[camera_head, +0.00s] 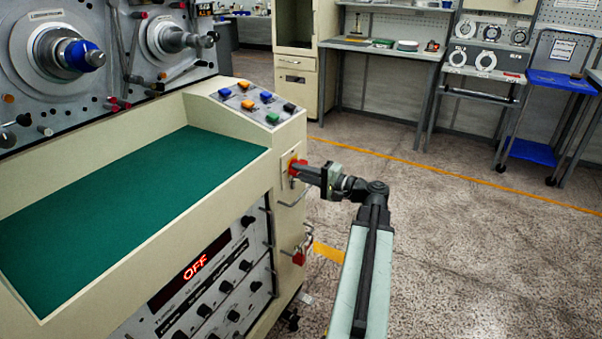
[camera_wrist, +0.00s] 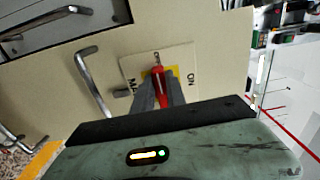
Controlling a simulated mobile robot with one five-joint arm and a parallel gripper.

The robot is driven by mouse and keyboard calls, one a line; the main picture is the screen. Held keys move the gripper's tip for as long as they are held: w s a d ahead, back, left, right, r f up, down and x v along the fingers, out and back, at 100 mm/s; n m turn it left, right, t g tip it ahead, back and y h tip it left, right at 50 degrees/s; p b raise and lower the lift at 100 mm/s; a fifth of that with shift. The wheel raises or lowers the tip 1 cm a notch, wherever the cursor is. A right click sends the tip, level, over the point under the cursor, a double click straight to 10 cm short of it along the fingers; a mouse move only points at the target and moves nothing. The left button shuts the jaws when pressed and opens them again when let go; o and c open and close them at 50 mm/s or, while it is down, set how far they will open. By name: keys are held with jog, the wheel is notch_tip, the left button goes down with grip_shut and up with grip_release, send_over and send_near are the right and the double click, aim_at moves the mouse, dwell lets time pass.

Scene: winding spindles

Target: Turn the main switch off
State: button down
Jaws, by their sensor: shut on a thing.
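The main switch has a red handle (camera_wrist: 157,75) on a yellow square and a cream label plate (camera_wrist: 131,66) on the machine's end panel. In the wrist view, ON stands to the right of the handle. The handle's tip points up toward small lettering that looks like OFF. In the head view the switch (camera_head: 292,163) is partly covered by my gripper (camera_head: 304,170). My gripper's fingers also show in the wrist view (camera_wrist: 160,92), shut on the red handle from both sides. The red display (camera_head: 195,266) on the machine's front reads OFF.
Metal handles (camera_wrist: 94,82) stick out of the panel near the switch. A red lock (camera_head: 299,258) hangs lower on the same side. Colored buttons (camera_head: 255,101) sit above on a sloped console. Open speckled floor (camera_head: 470,250) lies to the right.

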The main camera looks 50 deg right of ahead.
jog(key=shift+d+f, duration=0.1)
jog(key=c, duration=1.4)
grip_release()
jog(key=shift+o, duration=0.2)
jog(key=shift+s, duration=0.15)
jog(key=v, duration=0.7)
jog(key=shift+s, duration=0.35)
jog(key=shift+d, duration=0.1)
